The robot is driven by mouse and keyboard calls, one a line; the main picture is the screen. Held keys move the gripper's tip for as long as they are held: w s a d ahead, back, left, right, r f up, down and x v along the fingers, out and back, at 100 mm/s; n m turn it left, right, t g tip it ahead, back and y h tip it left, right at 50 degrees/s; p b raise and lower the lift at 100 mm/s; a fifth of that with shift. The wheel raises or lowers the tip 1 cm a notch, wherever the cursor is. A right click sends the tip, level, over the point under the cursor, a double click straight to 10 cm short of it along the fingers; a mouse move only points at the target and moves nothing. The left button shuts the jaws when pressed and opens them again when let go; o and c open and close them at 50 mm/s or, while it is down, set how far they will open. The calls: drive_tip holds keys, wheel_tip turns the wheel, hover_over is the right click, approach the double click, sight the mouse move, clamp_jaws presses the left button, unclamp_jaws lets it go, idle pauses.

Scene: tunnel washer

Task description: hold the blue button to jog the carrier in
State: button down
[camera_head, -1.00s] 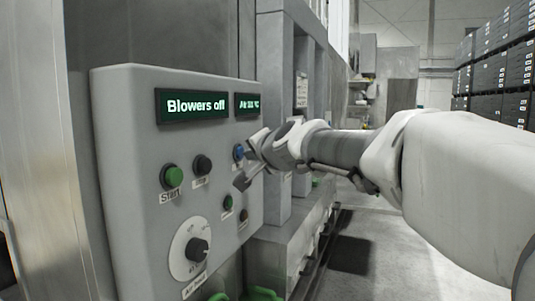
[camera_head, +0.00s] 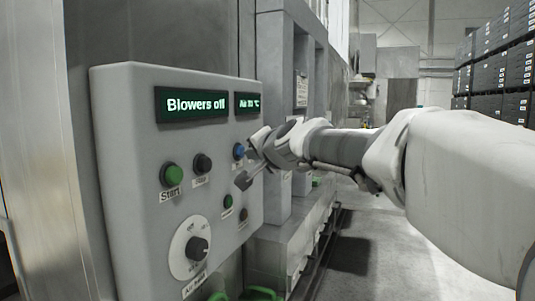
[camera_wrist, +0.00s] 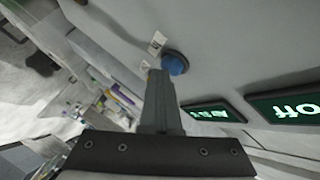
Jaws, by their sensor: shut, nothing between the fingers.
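The blue button (camera_head: 238,151) sits on the grey control panel (camera_head: 135,170), right of the black button and below the air temperature display. In the wrist view the blue button (camera_wrist: 174,63) stands out from the panel face, just beyond the fingertips. My gripper (camera_wrist: 160,75) is shut and empty, its tips close to the button's lower left edge. Whether they touch it I cannot tell. In the head view my gripper (camera_head: 246,160) reaches the panel from the right and partly covers the label under the button.
A green Start button (camera_head: 173,175), a black button (camera_head: 202,164), smaller buttons and a dial (camera_head: 197,249) share the panel. The display (camera_head: 190,104) reads "Blowers off". Stacked dark crates (camera_head: 495,75) stand far right. The floor beyond my arm is open.

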drive_tip(key=shift+s+d+b, duration=0.3)
drive_tip(key=shift+d+b, duration=0.25)
drive_tip(key=shift+d, duration=0.2)
drive_tip(key=d+b, duration=0.1)
drive_tip(key=s+d+b, duration=0.1)
drive_tip(key=d, duration=0.1)
drive_tip(key=d+b, duration=0.1)
drive_tip(key=b, duration=0.1)
drive_tip(key=shift+s+d, duration=0.35)
drive_tip(key=shift+d, duration=0.05)
drive_tip(key=s+d+f+n+g+h, duration=0.2)
drive_tip(key=s+d+f, duration=0.3)
drive_tip(key=s+f, duration=0.5)
drive_tip(key=s+d+f+n+g+h, duration=0.2)
drive_tip(key=s+d+f, duration=0.3)
drive_tip(key=s+f, duration=0.5)
drive_tip(key=s+d+f+n+g+h, duration=0.2)
drive_tip(key=s+d+f+g, duration=0.2)
drive_tip(key=s+f, duration=0.6)
drive_tip(key=shift+s+d+h, duration=0.4)
drive_tip(key=shift+s+d, duration=0.15)
drive_tip(key=shift+s, duration=0.2)
drive_tip(key=shift+a, duration=0.1)
